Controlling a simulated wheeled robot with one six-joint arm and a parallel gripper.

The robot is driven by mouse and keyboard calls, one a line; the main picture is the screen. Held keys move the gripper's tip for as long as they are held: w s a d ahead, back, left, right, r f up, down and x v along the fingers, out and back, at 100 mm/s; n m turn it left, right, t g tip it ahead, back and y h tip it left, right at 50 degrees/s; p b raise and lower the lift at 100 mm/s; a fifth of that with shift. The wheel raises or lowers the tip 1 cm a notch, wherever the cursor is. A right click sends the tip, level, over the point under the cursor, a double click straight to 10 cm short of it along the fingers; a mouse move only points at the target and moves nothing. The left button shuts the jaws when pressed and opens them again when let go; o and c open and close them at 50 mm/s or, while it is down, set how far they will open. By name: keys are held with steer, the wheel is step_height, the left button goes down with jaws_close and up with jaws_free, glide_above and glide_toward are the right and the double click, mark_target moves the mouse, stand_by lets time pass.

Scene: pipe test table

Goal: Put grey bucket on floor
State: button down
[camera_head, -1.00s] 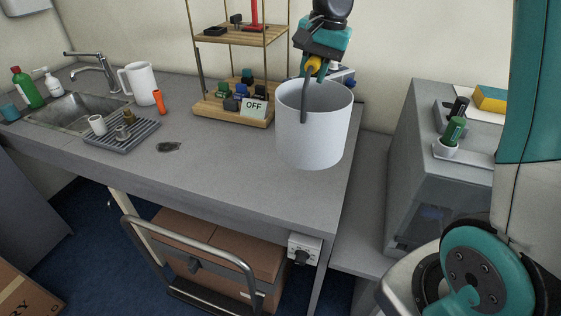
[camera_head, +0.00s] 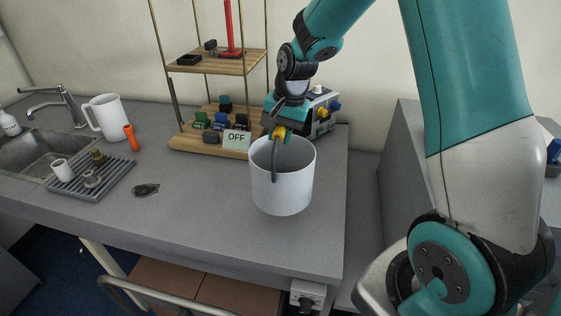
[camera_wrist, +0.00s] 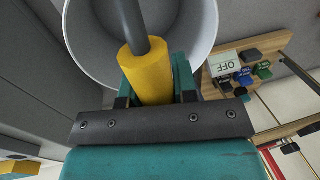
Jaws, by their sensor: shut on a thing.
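The grey bucket (camera_head: 283,190) is a pale, open-topped cylinder with a dark handle that has a yellow grip (camera_head: 279,134). My gripper (camera_head: 278,126) is shut on the yellow grip, and the bucket hangs upright below it. It shows over the right part of the grey worktop (camera_head: 215,215); whether its base touches the top I cannot tell. In the wrist view the yellow grip (camera_wrist: 146,74) sits between my gripper's fingers (camera_wrist: 152,88), with the bucket's rim (camera_wrist: 80,55) behind. A strip of blue floor (camera_head: 62,250) shows at lower left.
A wooden shelf rack (camera_head: 215,145) with small blocks and an OFF sign (camera_head: 236,139) stands close left of the bucket. A device with knobs (camera_head: 322,112) is behind it. A drying tray (camera_head: 95,185), white jug (camera_head: 106,117) and sink are left. Cardboard boxes (camera_head: 200,288) lie under the worktop.

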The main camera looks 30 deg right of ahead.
step_height(320, 180, down, 9)
steer(key=p, duration=0.2)
steer(key=shift+f, duration=0.15)
steer(key=c, duration=0.9)
jaws_free()
